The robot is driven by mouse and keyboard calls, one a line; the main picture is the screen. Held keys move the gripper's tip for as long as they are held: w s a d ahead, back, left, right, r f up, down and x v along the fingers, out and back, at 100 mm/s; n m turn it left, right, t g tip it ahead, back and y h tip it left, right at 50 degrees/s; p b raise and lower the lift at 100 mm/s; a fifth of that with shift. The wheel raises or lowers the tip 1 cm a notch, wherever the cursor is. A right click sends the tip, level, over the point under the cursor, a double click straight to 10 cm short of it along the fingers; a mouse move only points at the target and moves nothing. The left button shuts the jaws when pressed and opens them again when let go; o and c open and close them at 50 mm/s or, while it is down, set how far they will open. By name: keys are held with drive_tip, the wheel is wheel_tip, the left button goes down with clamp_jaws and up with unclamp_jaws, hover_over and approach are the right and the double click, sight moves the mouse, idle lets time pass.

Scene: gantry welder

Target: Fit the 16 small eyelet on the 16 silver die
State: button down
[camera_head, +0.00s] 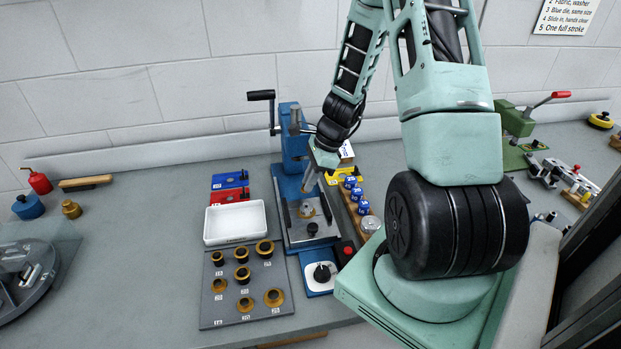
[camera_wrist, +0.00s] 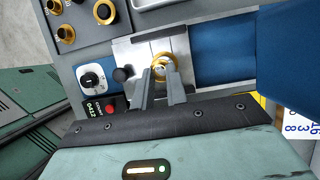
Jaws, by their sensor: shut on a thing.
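My gripper (camera_head: 308,188) is low over the metal plate of the blue press. In the wrist view its two fingers (camera_wrist: 162,74) are closed in on a gold eyelet (camera_wrist: 162,58), a ring with a paler centre. The eyelet is at the fingertips, over the silver plate (camera_wrist: 135,52). The silver die is not clearly visible; the eyelet and fingers cover that spot. I cannot tell whether the eyelet touches a die or is held above it.
The blue press (camera_head: 292,150) has a black-handled lever at its upper left. A dark board (camera_head: 210,312) with several gold pieces and a white tray (camera_head: 235,238) stand left. Blue-topped dies in a wooden rack (camera_head: 352,205) stand right. A black dial (camera_head: 321,272) and red button (camera_head: 347,250) are in front.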

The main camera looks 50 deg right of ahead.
sight(305, 206)
drive_tip(key=shift+f+b, duration=2.25)
drive_tip(key=shift+f, duration=0.4)
drive_tip(key=shift+f+b, duration=0.45)
drive_tip(key=shift+f, duration=0.1)
drive_tip(key=c, duration=1.3)
unclamp_jaws()
drive_tip(key=shift+r, duration=0.1)
drive_tip(key=shift+c, duration=0.2)
drive_tip(key=shift+r, duration=0.1)
drive_tip(key=v, duration=1.7)
drive_tip(key=shift+d+r, duration=0.1)
drive_tip(key=shift+s, duration=0.1)
